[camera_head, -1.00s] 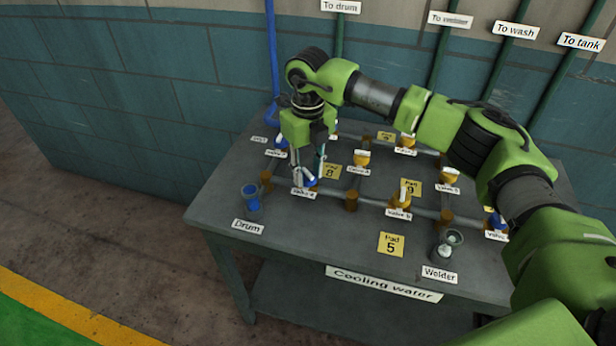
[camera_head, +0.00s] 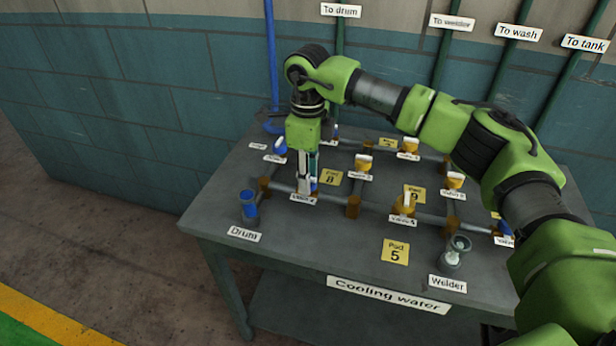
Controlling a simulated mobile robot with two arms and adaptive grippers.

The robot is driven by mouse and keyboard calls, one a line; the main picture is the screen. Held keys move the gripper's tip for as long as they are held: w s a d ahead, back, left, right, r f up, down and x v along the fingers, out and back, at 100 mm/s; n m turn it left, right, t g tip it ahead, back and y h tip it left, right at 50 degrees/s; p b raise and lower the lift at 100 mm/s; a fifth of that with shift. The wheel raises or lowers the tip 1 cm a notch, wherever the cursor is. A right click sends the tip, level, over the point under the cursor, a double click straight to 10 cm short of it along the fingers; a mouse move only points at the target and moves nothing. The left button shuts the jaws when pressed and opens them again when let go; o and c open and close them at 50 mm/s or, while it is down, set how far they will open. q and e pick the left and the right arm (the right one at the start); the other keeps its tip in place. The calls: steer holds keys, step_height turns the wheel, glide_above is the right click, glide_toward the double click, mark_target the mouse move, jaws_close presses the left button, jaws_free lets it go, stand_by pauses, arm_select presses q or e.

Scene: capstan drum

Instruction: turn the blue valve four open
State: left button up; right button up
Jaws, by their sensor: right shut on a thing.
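The blue valve four (camera_head: 314,184) sits on the pipe at the front left of the table, with its white label (camera_head: 303,199) in front of it. My right gripper (camera_head: 308,188) points down over this valve and is shut on it. The fingers hide most of the valve, so the direction of its handle cannot be told. My left gripper is not in view.
The grey table (camera_head: 290,250) carries pipes and several orange valves, one of them valve five (camera_head: 404,205). Another blue valve (camera_head: 280,146) stands behind and left of my gripper. The drum cup (camera_head: 249,208) and welder cup (camera_head: 455,252) stand near the front edge.

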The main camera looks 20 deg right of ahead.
stand_by(0.5)
steer(key=o, duration=1.1)
step_height(320, 180, up, 12)
steer(key=shift+f, duration=0.1)
